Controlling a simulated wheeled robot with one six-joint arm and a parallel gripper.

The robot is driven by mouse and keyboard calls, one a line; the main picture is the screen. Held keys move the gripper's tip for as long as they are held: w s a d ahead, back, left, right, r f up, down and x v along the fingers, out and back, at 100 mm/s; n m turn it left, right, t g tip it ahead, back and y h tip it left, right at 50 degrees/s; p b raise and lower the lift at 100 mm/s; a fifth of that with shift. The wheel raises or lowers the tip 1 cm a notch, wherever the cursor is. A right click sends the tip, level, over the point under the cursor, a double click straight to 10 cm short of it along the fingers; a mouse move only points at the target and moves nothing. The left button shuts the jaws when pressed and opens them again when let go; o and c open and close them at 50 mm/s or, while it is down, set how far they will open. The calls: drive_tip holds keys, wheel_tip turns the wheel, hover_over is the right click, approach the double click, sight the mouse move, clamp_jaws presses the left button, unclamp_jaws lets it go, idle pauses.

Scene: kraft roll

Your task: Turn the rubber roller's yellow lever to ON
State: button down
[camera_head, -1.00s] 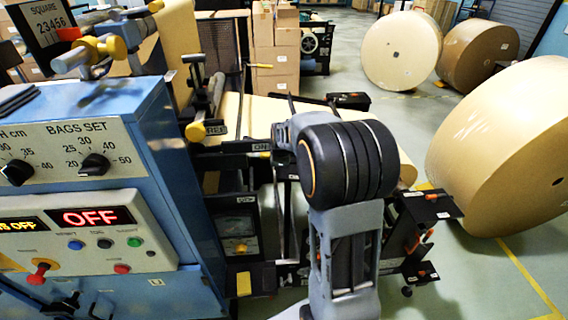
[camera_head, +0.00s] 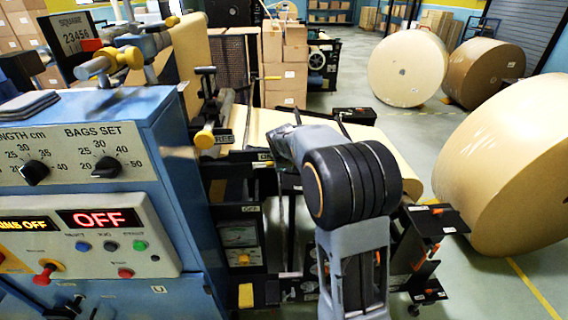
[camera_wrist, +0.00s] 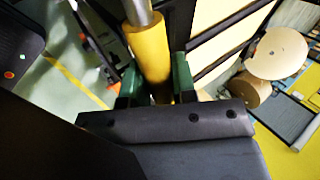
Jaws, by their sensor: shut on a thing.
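The yellow lever (camera_wrist: 149,55) shows in the wrist view as a yellow grip on a metal rod. My gripper (camera_wrist: 156,80) is shut on it, with a green fingertip on each side. In the head view my arm and wrist hide the gripper, and I cannot make out the held lever there. An ON label (camera_head: 262,156) sits just left of my wrist, and an OFF label (camera_head: 249,209) is lower down. I cannot tell the lever's position against these labels.
The blue control cabinet (camera_head: 175,180) with a red OFF display (camera_head: 99,218) stands at left. Another yellow-ended lever (camera_head: 205,138) is by a FREE label. A black bracket (camera_head: 436,219) sticks out right of my arm. Large paper rolls (camera_head: 515,160) stand on the floor at right.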

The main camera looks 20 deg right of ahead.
drive_tip(key=c, duration=1.2)
unclamp_jaws()
drive_tip(key=shift+w+r, duration=0.1)
drive_tip(key=shift+r, duration=0.2)
drive_tip(key=shift+f, duration=0.1)
drive_tip(key=b+v, duration=0.3)
drive_tip(key=v, duration=1.1)
